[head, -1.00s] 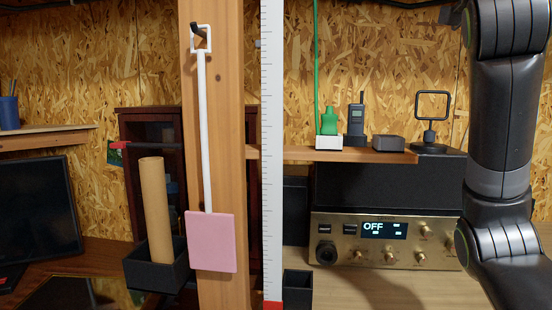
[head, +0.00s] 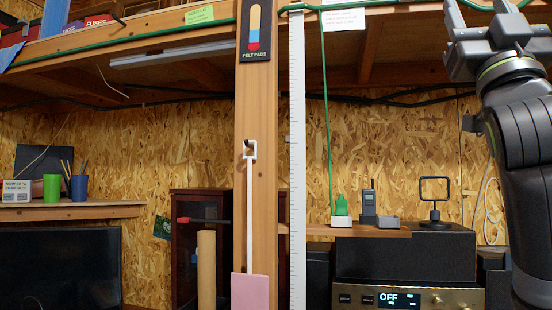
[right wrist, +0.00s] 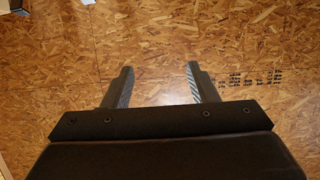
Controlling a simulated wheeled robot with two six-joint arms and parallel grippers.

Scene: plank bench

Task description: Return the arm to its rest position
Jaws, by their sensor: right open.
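My right gripper (head: 498,38) is raised at the upper right of the head view, with my right arm running down the right edge. In the right wrist view, the two fingers of my right gripper (right wrist: 160,86) stand apart with nothing between them. My left gripper and left arm are not in any view.
A wooden post (head: 258,100) holds a hanging pink swatter (head: 250,290). A white ruler strip (head: 297,150) hangs beside it. A small shelf (head: 370,231) carries a green plug (head: 341,205) and a radio (head: 369,203). An upper shelf (head: 200,48) crosses the top.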

